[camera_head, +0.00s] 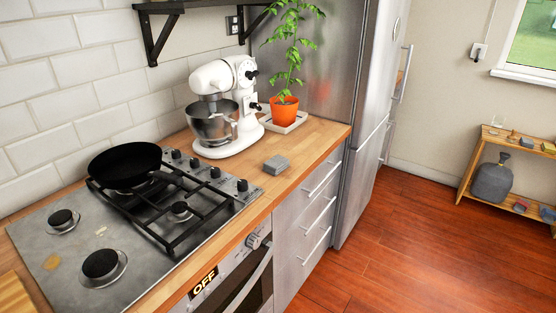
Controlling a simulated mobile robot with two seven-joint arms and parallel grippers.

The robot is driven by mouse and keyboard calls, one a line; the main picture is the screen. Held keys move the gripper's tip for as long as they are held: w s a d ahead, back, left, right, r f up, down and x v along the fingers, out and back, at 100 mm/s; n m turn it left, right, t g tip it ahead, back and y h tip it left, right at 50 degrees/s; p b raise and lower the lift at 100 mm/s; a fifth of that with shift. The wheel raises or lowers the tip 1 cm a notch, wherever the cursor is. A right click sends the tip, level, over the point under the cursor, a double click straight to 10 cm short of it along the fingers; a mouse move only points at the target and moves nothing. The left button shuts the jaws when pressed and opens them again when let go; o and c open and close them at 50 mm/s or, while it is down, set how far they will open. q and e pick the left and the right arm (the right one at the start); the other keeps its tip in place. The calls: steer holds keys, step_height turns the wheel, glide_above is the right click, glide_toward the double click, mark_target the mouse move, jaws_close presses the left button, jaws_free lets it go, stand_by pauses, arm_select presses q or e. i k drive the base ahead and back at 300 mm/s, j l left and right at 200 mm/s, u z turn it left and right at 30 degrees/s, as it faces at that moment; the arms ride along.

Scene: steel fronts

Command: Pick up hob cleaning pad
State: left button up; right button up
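A small grey block-shaped pad (276,165), which looks like the hob cleaning pad, lies on the wooden counter (306,152). It sits to the right of the gas hob (60,270) and in front of the white stand mixer (241,130). Nothing touches or covers it. Neither of my grippers shows in the head view.
A black pan (125,161) sits on the hob's back burner. A potted plant (284,114) stands behind the pad near the steel fridge (372,100). Drawers and an oven (245,290) are below the counter. A wooden shelf (465,184) stands far right; the floor between is clear.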

mark_target(278, 163)
steer(key=i+l+u, duration=0.1)
steer(key=l, duration=0.25)
steer(key=i+l+u, duration=0.1)
steer(key=i+l, duration=0.15)
steer(key=i+l+u, duration=0.15)
steer(key=l, duration=0.3)
steer(key=i+l+u, duration=0.1)
steer(key=l, duration=0.25)
steer(key=i+l+u, duration=0.1)
steer(key=l, duration=0.3)
